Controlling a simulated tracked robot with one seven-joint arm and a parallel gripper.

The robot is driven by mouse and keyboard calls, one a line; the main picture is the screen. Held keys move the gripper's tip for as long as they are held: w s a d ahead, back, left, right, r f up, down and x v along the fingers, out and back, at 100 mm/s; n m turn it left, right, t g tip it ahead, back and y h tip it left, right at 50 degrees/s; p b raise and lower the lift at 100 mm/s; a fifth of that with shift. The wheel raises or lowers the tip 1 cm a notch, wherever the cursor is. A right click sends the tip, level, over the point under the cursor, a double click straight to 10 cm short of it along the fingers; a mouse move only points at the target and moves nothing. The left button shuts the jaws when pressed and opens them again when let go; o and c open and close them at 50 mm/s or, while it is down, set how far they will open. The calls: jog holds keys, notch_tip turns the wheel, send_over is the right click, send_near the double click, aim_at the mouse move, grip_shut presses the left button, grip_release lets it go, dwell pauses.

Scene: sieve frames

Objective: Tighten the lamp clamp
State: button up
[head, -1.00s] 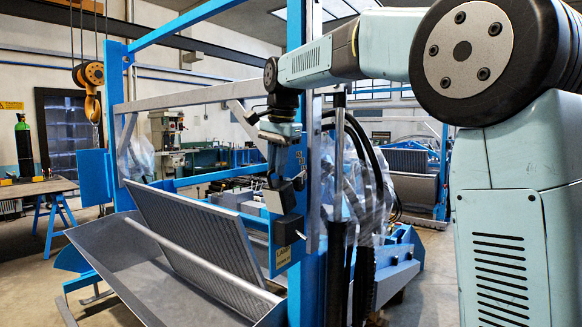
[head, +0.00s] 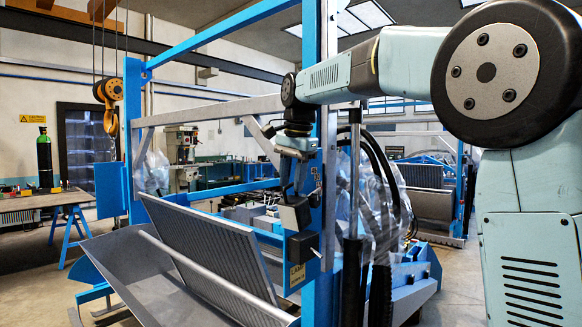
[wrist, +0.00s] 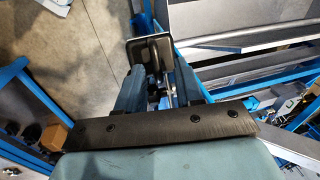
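A dark clamp block (head: 303,246) sits on the blue post in the head view, with a short bright lever (head: 315,253) at its lower right. A yellowish label (head: 297,274) reading LAMP is below it. My gripper (head: 293,196) points down just above the clamp block. A dark grey box (head: 294,213) is at its fingertips and partly hides them. In the wrist view my gripper (wrist: 160,68) has its two fingers apart. A dark square piece with a pale rim (wrist: 133,47) shows at the fingertips. I cannot make out contact with it.
The blue frame post (head: 327,170) stands right beside my gripper. A slanted grey sieve panel (head: 215,245) and metal trough (head: 120,265) are below left. Black hoses (head: 385,165) hang to the right. A yellow crane hook (head: 110,118) hangs at far left.

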notch_tip(320, 180, up, 13)
jog(key=s+d, duration=0.1)
jog(key=s, duration=0.1)
jog(key=shift+d+r, duration=0.15)
jog(key=shift+d, duration=0.1)
jog(key=shift+s, duration=0.1)
dwell(0.4)
jog(key=s+d+f+n+t, duration=0.2)
jog(key=s+d+f+n, duration=0.2)
jog(key=s+d+f, duration=0.95)
jog(key=s+d+f+n+t, duration=0.1)
jog(key=s+d+f, duration=0.3)
jog(key=s+f, duration=0.2)
jog(key=s+d+f+n+h, duration=0.1)
jog(key=s+d+f+n, duration=0.1)
jog(key=s+d+f, duration=0.2)
jog(key=s+f, duration=0.3)
jog(key=f, duration=0.4)
jog(key=shift+s+d+f+t, duration=0.2)
jog(key=shift+s+t, duration=0.05)
jog(key=shift+t, duration=0.15)
